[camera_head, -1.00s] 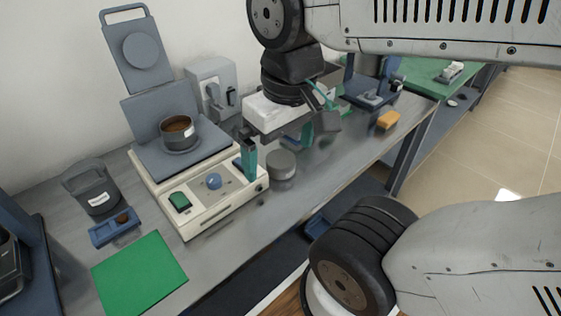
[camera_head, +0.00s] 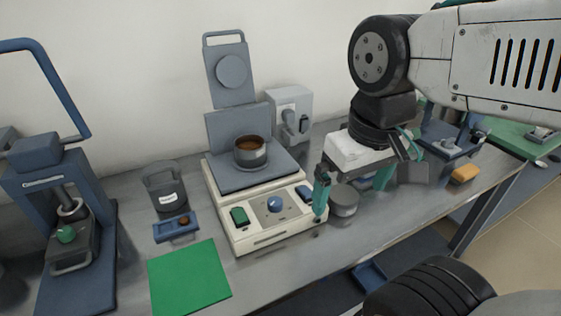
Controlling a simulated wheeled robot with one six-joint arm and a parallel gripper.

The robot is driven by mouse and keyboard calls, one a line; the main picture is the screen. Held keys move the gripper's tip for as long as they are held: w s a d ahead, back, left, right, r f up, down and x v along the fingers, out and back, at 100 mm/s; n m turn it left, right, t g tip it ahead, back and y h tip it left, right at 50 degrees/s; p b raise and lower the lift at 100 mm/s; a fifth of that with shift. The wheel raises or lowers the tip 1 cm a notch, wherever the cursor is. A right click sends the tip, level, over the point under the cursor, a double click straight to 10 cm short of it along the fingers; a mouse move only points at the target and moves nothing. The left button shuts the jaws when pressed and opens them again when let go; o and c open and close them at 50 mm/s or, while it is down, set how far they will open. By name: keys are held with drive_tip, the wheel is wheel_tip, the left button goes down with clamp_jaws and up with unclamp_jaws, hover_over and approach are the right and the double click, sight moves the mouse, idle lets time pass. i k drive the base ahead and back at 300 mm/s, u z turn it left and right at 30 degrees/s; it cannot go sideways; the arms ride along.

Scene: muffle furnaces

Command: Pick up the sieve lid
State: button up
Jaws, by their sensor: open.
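A round grey metal piece (camera_head: 345,202), which I take to be the sieve lid, rests on the grey bench just right of the cream machine. My gripper (camera_head: 351,199) is open and points down over it. One teal finger is at the lid's left, near the machine's front right corner. The other is behind and to its right. No contact with the lid can be made out. A round metal sieve (camera_head: 250,158) with brown material inside sits on the machine's grey plate (camera_head: 222,178).
The cream machine (camera_head: 245,240) with buttons and a knob stands close left of my gripper. A dark canister (camera_head: 168,190), blue tray (camera_head: 170,236) and green mat (camera_head: 190,280) lie further left. Bare bench shows in front of the lid.

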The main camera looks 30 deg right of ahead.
sight(345, 196)
drive_tip(key=u, duration=2.65)
drive_tip(key=k, duration=1.45)
drive_tip(key=z, duration=2.05)
